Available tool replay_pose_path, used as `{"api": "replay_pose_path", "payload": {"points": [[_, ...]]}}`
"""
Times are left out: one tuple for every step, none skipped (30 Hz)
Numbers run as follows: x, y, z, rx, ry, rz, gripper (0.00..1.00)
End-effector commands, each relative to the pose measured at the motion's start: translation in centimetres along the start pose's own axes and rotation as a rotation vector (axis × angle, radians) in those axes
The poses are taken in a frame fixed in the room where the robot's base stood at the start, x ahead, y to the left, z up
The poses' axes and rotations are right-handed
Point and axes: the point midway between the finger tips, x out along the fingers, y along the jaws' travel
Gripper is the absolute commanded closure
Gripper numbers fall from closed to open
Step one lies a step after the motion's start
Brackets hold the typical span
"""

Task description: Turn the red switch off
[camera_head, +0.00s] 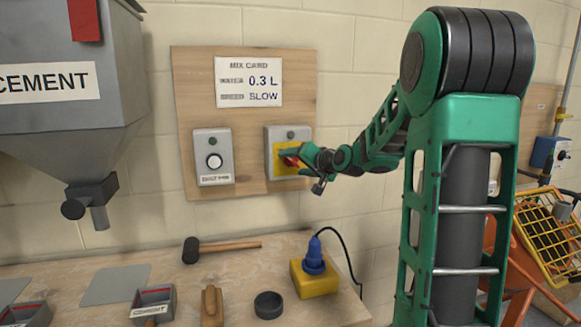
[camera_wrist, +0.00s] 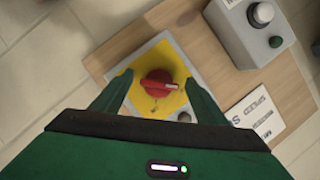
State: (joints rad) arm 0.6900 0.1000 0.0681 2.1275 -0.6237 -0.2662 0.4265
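The red switch (camera_wrist: 157,84) is a rotary knob on a yellow plate (camera_wrist: 171,58) in a grey box (camera_head: 271,136) on the wooden wall board. In the head view the red knob (camera_head: 291,161) shows partly, the rest hidden by my gripper (camera_head: 294,158). In the wrist view my gripper (camera_wrist: 157,95) is open, one finger on each side of the knob, with gaps between the fingers and the knob. I cannot tell from these views whether the fingertips touch the plate.
A second grey box with a white dial (camera_head: 214,161) is left of the switch. A mix card (camera_head: 248,82) hangs above. The cement hopper (camera_head: 70,75) is at left. The bench below holds a mallet (camera_head: 220,248) and a blue plug in a yellow socket (camera_head: 315,282).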

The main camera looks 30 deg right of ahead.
Motion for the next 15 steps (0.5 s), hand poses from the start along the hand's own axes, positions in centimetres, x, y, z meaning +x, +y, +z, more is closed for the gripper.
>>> {"api": "replay_pose_path", "payload": {"points": [[0.0, 0.0, -0.1, 0.000, 0.001, 0.000, 0.33], [0.0, 0.0, -0.1, 0.000, 0.002, 0.000, 0.33], [-0.1, 0.0, -0.1, 0.000, 0.002, 0.000, 0.33], [-0.1, 0.0, -0.1, 0.000, 0.003, 0.000, 0.33], [-0.3, 0.0, -0.1, 0.000, 0.003, 0.000, 0.33], [-0.6, 0.0, -0.2, 0.000, 0.004, 0.000, 0.33], [-0.8, 0.0, -0.2, -0.001, 0.004, 0.000, 0.33], [-1.2, 0.0, -0.2, -0.001, 0.005, 0.000, 0.33], [-1.8, 0.0, -0.3, -0.001, 0.006, 0.001, 0.33], [-2.2, 0.0, -0.2, 0.000, 0.006, 0.001, 0.33], [-2.8, 0.0, -0.2, 0.000, 0.005, 0.001, 0.33], [-3.5, -0.1, -0.2, -0.001, 0.006, 0.001, 0.33], [-4.1, -0.1, -0.2, -0.001, 0.005, 0.001, 0.33], [-4.7, -0.1, -0.2, -0.001, 0.005, 0.001, 0.33], [-5.4, -0.1, -0.2, -0.001, 0.006, 0.001, 0.33]]}}
